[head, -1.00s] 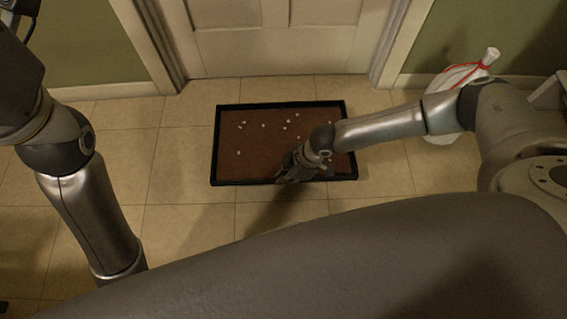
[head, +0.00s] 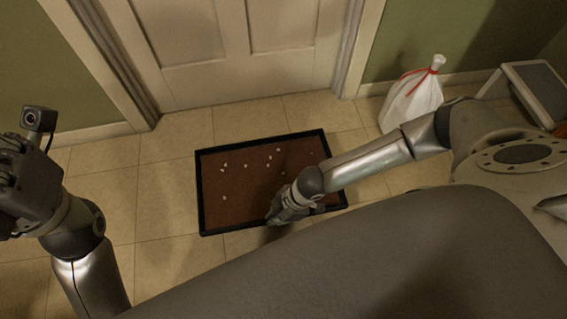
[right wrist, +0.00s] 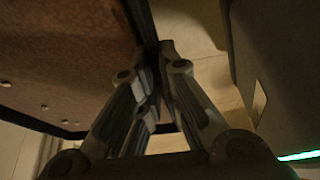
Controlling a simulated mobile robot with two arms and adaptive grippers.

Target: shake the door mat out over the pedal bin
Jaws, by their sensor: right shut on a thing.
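The door mat (head: 220,209) is reddish brown with a black border. In the head view it lies in front of the door, looking flat, with several small pale bits scattered on it. My right gripper (head: 275,217) is at its near edge. In the right wrist view the fingers (right wrist: 160,50) are shut on the mat's black edge, and the mat's brown face (right wrist: 60,50) spreads to the left. My left gripper (head: 22,195) is at the left edge of the head view, away from the mat; its fingertips cannot be made out. I cannot identify a pedal bin.
A white tied bag with a red string (head: 412,102) stands on the floor by the wall, right of the closed door (head: 260,50). A grey panel with a pale rim (head: 538,92) is at the far right. Tiled floor is clear around the mat.

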